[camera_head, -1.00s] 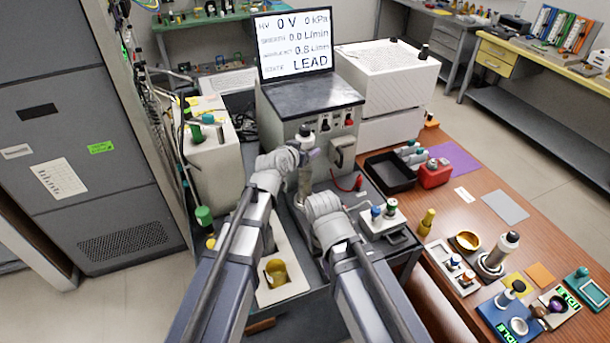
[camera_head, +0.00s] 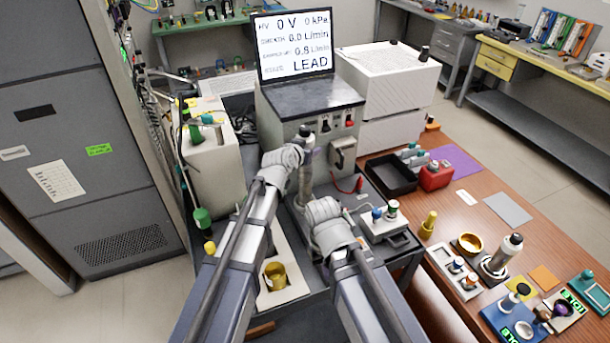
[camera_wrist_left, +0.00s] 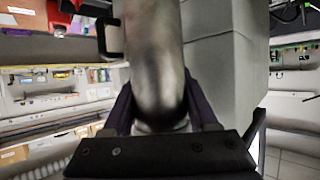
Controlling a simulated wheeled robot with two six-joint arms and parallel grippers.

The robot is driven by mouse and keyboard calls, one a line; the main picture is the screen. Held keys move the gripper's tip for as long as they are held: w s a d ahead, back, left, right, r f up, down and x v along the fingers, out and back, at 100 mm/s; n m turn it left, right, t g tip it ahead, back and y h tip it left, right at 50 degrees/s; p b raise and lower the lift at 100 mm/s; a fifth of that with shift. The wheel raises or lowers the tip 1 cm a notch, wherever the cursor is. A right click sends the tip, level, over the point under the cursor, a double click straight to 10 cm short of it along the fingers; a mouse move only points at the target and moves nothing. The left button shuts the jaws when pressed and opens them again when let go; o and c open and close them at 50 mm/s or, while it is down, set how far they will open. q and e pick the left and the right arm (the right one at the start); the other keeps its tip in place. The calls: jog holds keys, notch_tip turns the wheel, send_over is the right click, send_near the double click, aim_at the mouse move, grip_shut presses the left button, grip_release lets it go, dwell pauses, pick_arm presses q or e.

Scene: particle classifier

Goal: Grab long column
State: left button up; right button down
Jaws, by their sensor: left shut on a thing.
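The long column (camera_head: 306,178) is a grey metallic cylinder with a dark cap, upright in front of the grey instrument with the screen. My left gripper (camera_head: 309,156) reaches it from the left and is shut around its upper part. In the left wrist view the column (camera_wrist_left: 155,60) fills the space between the two dark fingers (camera_wrist_left: 158,115). The column's lower end is partly hidden by my right wrist in the head view. My right wrist is just below and right of the column; its fingers cannot be made out.
The instrument (camera_head: 312,98) stands close behind the column. A second grey column (camera_head: 502,254) stands in a holder on the wooden table at right. A gold cup (camera_head: 275,274) sits in a pale tray at lower left.

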pick_arm(q)
grip_shut()
jog(key=shift+r, duration=0.15)
pick_arm(e)
jog(key=shift+r, duration=0.15)
